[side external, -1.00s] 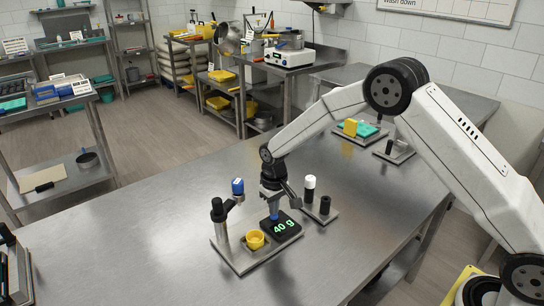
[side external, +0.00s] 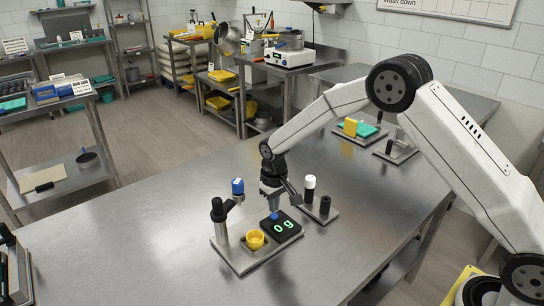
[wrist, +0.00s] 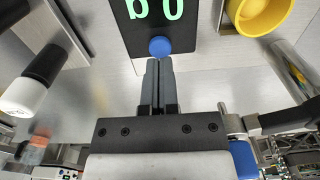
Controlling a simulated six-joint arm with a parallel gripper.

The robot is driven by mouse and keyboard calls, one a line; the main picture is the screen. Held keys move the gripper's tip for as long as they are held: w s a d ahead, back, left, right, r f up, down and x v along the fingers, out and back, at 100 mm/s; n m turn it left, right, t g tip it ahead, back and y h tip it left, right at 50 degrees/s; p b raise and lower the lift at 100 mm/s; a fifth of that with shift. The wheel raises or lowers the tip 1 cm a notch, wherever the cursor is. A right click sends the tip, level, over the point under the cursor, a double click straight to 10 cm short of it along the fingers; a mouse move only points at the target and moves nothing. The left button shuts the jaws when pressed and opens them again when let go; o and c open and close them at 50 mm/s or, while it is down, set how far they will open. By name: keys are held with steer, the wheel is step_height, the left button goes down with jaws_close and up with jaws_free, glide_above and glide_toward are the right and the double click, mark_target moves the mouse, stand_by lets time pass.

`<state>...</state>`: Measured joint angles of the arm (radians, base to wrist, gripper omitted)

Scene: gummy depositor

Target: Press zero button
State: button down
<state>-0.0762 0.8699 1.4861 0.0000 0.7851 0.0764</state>
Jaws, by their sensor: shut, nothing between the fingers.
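The scale (side external: 283,226) is a black block on a metal base plate and its green display reads 0 g. A blue round button (side external: 274,216) sits at the scale's back edge; it also shows in the wrist view (wrist: 159,46). My gripper (side external: 271,202) is shut and empty. In the side view its fingertips are just above the button, with a small gap. In the wrist view the shut fingers (wrist: 158,66) point at the button's near edge. A yellow cup (side external: 255,240) stands on the base plate beside the scale.
A black-handled post (side external: 220,222) and a blue-topped part (side external: 238,187) stand left of my gripper. A white-capped bottle (side external: 309,188) and a black cylinder (side external: 324,206) stand on a small plate to the right. The table's front (side external: 330,265) is clear.

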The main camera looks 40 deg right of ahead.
mark_target(277, 216)
steer(key=shift+r, duration=1.95)
steer(key=shift+s+d+r, duration=0.15)
steer(key=shift+s+r, duration=0.2)
steer(key=shift+s, duration=0.1)
steer(key=s+d+r+t, duration=0.1)
steer(key=s+d+r, duration=0.1)
steer(key=s, duration=0.9)
steer(key=s+d+r+t, duration=0.1)
steer(key=s+r, duration=0.1)
steer(key=s, duration=1)
steer(key=shift+d+r+t, duration=0.2)
steer(key=shift+d+t, duration=0.1)
steer(key=shift+d, duration=0.05)
